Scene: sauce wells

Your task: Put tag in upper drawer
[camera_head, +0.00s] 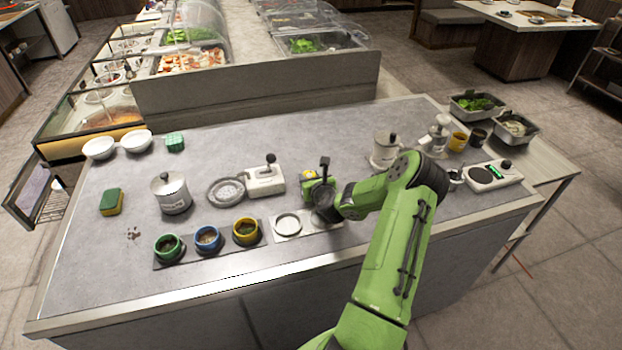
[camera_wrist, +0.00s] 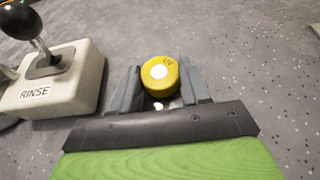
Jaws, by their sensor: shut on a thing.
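A yellow round piece (camera_wrist: 158,72) with a white dot and small dark marks sits between the fingertips of my gripper (camera_wrist: 161,80) in the wrist view. My gripper is shut on it. In the head view, my gripper (camera_head: 318,180) is over the middle of the grey counter, right of the white lever box; a bit of yellow (camera_head: 307,199) shows at it. I cannot tell whether the piece touches the counter. I see no thing clearly marked as a tag and no upper drawer in either view.
The white RINSE lever box (camera_wrist: 60,82) stands close left of my gripper. Green, blue and yellow-ringed wells (camera_head: 207,238) line the front of the counter (camera_head: 110,285). A lidded metal pot (camera_head: 172,193) stands left, a sponge (camera_head: 111,202) farther left. Steel trays (camera_head: 477,105) stand back right.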

